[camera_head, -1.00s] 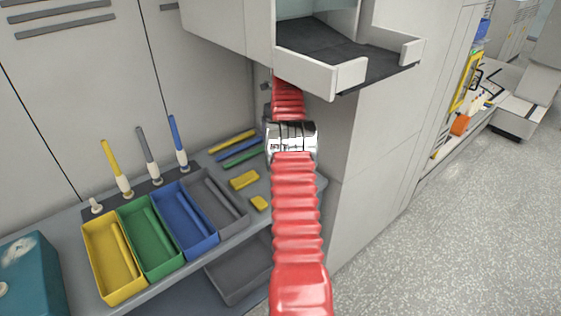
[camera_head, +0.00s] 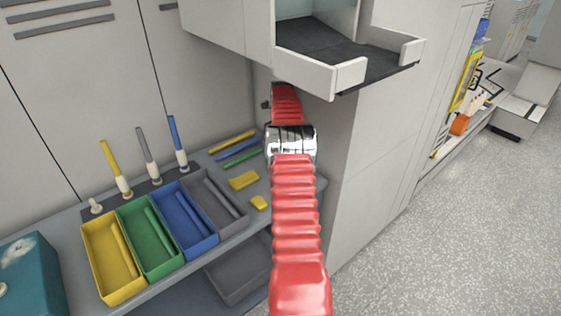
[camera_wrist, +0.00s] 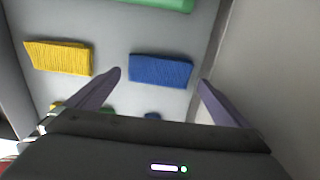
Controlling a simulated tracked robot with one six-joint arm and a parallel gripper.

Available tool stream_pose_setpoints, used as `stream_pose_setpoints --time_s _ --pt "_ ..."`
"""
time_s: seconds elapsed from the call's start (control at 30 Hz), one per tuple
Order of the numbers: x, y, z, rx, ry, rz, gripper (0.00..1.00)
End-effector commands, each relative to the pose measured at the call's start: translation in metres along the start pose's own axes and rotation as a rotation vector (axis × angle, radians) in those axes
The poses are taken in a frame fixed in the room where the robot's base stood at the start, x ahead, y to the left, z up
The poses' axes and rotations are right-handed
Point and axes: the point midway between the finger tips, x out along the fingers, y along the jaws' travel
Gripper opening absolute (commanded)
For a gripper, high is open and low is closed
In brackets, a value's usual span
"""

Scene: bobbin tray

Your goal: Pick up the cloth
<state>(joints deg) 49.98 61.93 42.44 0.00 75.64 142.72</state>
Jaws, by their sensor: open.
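In the wrist view, a blue ribbed cloth-like pad (camera_wrist: 160,70) lies flat on the grey surface, between and beyond my gripper's two fingertips (camera_wrist: 160,77). A yellow ribbed pad (camera_wrist: 58,57) lies to the left, outside the left finger, and part of a green piece (camera_wrist: 158,3) shows at the top edge. Which of these is the cloth I cannot tell. My gripper is open, with nothing between its fingers. In the head view my arm hides the gripper; two yellow pieces (camera_head: 243,180) lie on the shelf left of the arm.
On the shelf stand yellow (camera_head: 89,262), green (camera_head: 128,242), blue (camera_head: 166,222) and grey (camera_head: 214,177) bins. Upright tools stand behind them. A white cabinet (camera_head: 375,150) closes off the right, and a tray (camera_head: 350,75) juts out above my arm.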

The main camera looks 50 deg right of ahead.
Motion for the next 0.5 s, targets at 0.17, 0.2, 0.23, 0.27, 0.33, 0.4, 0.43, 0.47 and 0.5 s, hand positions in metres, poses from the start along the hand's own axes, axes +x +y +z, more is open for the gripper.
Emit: stream_pose_setpoints --time_s 0.17,0.2,0.23,0.27,0.33,0.4,0.43,0.47,0.5 --pt "0.020 0.001 0.000 0.000 0.000 0.000 1.00" --pt "0.022 0.001 0.001 -0.001 0.000 0.000 1.00" --pt "0.023 0.001 0.001 -0.001 0.000 0.000 1.00" --pt "0.023 0.001 0.001 -0.001 0.000 0.000 1.00" --pt "0.023 0.001 0.001 -0.001 0.000 0.000 1.00" --pt "0.023 0.001 0.001 -0.002 0.000 0.000 1.00" --pt "0.023 0.001 0.001 -0.002 0.000 0.000 1.00" --pt "0.023 0.001 0.001 -0.002 0.000 0.000 1.00" --pt "0.023 0.001 0.001 -0.002 0.000 0.000 1.00"
